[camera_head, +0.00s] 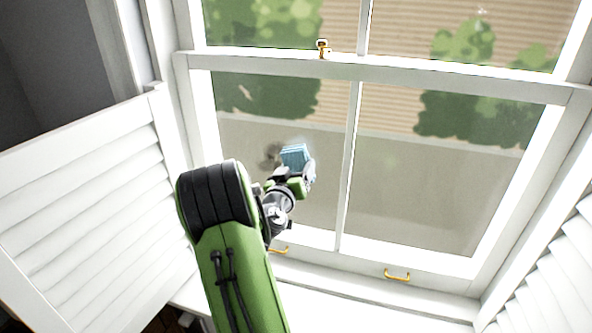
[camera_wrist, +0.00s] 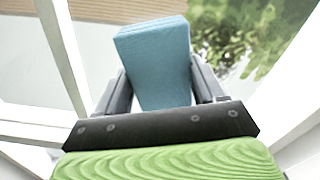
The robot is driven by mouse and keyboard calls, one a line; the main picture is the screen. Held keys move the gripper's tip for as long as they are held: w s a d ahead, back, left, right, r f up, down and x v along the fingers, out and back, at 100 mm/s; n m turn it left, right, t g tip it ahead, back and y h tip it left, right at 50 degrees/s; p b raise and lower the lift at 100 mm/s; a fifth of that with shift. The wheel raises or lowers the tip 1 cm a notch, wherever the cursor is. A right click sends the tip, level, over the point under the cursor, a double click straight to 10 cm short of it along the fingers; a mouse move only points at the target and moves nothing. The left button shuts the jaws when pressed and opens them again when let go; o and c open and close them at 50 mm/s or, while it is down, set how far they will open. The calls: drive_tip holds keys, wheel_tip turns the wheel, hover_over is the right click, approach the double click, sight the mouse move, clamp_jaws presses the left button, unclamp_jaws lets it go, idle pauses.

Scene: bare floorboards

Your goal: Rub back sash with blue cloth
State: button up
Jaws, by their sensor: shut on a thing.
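The blue cloth (camera_head: 295,155), a thick folded pad, is held in my gripper (camera_head: 293,176) in front of the left pane of the lower sash. In the wrist view the cloth (camera_wrist: 153,62) stands out between the two fingers of my gripper (camera_wrist: 160,85), which is shut on it. I cannot tell whether the cloth touches the glass. A dark smudge (camera_head: 270,155) shows on that pane, just left of the cloth. The window has an upper sash (camera_head: 440,12) and a lower sash (camera_head: 352,160), with white frames; which one is the back sash is not clear.
A brass latch (camera_head: 322,48) sits on the meeting rail. Brass handles (camera_head: 397,275) are on the bottom rail. A white louvred shutter (camera_head: 85,190) stands open at left, another (camera_head: 555,265) at right. The right lower pane (camera_head: 430,190) has clear room before it.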

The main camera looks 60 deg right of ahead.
sight(285, 163)
drive_tip(key=shift+w+d+p, duration=0.1)
drive_tip(key=shift+d+p, duration=0.35)
drive_tip(key=shift+d, duration=0.5)
drive_tip(key=shift+w+a+f+b, duration=0.1)
drive_tip(key=shift+w+a+b, duration=0.1)
drive_tip(key=shift+w+b, duration=0.55)
drive_tip(key=shift+w+a+b, duration=0.2)
drive_tip(key=shift+w+b, duration=0.1)
drive_tip(key=shift+w, duration=0.8)
drive_tip(key=shift+w+a+b, duration=0.25)
drive_tip(key=shift+w+b, duration=0.2)
drive_tip(key=shift+w, duration=1.35)
drive_tip(key=shift+w+a+b, duration=0.25)
drive_tip(key=shift+w+b, duration=0.2)
drive_tip(key=shift+w, duration=1.35)
drive_tip(key=shift+w+a+b, duration=0.25)
drive_tip(key=shift+w+b, duration=0.2)
drive_tip(key=shift+w, duration=1.35)
drive_tip(key=shift+b, duration=0.3)
